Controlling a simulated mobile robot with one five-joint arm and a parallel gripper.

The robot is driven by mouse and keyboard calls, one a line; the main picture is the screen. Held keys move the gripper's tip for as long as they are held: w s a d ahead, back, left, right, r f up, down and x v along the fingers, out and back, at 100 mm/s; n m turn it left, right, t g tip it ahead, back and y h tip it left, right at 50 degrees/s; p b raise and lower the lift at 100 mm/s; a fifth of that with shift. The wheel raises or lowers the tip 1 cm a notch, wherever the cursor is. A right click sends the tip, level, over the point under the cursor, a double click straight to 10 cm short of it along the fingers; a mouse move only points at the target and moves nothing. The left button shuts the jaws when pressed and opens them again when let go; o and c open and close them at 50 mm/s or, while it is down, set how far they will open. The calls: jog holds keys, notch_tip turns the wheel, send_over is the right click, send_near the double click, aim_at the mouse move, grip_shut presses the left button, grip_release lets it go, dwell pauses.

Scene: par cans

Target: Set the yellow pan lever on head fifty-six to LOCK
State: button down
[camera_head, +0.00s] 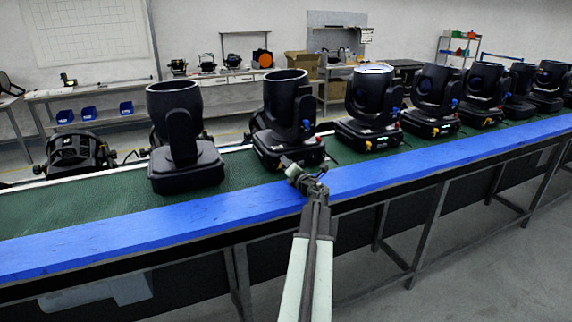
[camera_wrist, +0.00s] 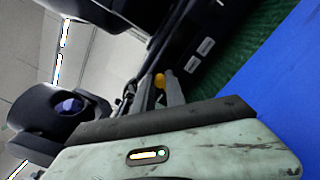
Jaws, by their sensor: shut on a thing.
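The yellow pan lever (camera_wrist: 159,80) shows in the wrist view as a small rounded tip at the base of a dark moving head. My gripper (camera_wrist: 160,88) is shut on it, with one grey finger on each side. Most of the lever is hidden between the fingers. In the head view my gripper (camera_head: 296,166) is at the front lower edge of a black moving head (camera_head: 287,118), the second upright one from the left. The lever cannot be made out there. No head number or LOCK marking is legible, so the lever's setting cannot be told.
More black moving heads stand in a row on the green bench top (camera_head: 110,205), one close on the left (camera_head: 180,140) and several to the right. A blue strip (camera_head: 120,240) runs along the bench's front edge. Shelves and a workbench stand behind.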

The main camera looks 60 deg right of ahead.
jog(key=shift+s+d+f+m, duration=0.1)
jog(key=shift+m, duration=0.2)
dwell(0.4)
jog(key=c, duration=1.4)
grip_release()
jog(key=v, duration=0.8)
